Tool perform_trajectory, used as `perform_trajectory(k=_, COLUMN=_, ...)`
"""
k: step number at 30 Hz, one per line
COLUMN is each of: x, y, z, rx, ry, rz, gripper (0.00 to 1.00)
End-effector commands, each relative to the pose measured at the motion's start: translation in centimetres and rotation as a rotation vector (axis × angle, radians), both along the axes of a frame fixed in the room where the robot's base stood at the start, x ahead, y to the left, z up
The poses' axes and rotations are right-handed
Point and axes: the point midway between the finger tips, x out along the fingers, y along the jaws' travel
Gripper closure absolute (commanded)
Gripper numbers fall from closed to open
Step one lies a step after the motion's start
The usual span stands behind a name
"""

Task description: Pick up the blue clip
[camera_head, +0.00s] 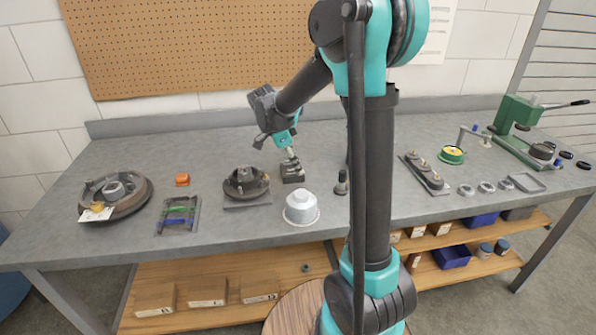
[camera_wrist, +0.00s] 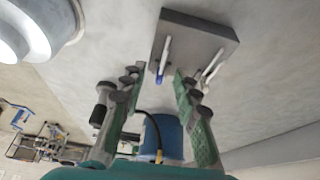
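My gripper (camera_head: 290,150) points down over a dark grey block (camera_head: 293,173) at the middle of the bench. In the wrist view my gripper (camera_wrist: 158,76) has its fingers well apart, with nothing clearly held. The block (camera_wrist: 205,28) shows ahead of the fingertips, with a slim pale piece with a blue end (camera_wrist: 160,77) between them in the picture. A second pale piece (camera_wrist: 213,66) is by the right finger. A blue bar (camera_head: 175,222) also lies in a small frame (camera_head: 161,229) at the left. I cannot tell which blue piece is the clip.
A white domed part (camera_head: 301,208) stands close to the block at the front. A round dark fixture (camera_head: 245,183) is left of it, and a dark upright piece (camera_head: 341,183) to the right. A pegboard wall (camera_head: 200,45) rises behind the bench.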

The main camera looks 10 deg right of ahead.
Motion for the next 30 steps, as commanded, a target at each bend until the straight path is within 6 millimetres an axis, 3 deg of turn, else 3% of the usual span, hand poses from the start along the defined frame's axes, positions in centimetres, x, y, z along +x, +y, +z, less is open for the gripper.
perform_trajectory(k=1, x=0.0, y=0.0, z=0.0, rx=0.000, ry=0.000, rz=0.000, gripper=0.73)
perform_trajectory(k=8, x=0.0, y=0.0, z=0.0, rx=0.000, ry=0.000, rz=0.000, gripper=1.00)
perform_trajectory(k=23, x=0.0, y=0.0, z=0.7, rx=0.000, ry=0.000, rz=0.000, gripper=1.00)
perform_trajectory(k=30, x=0.0, y=0.0, z=4.3, rx=0.000, ry=0.000, rz=0.000, gripper=1.00)
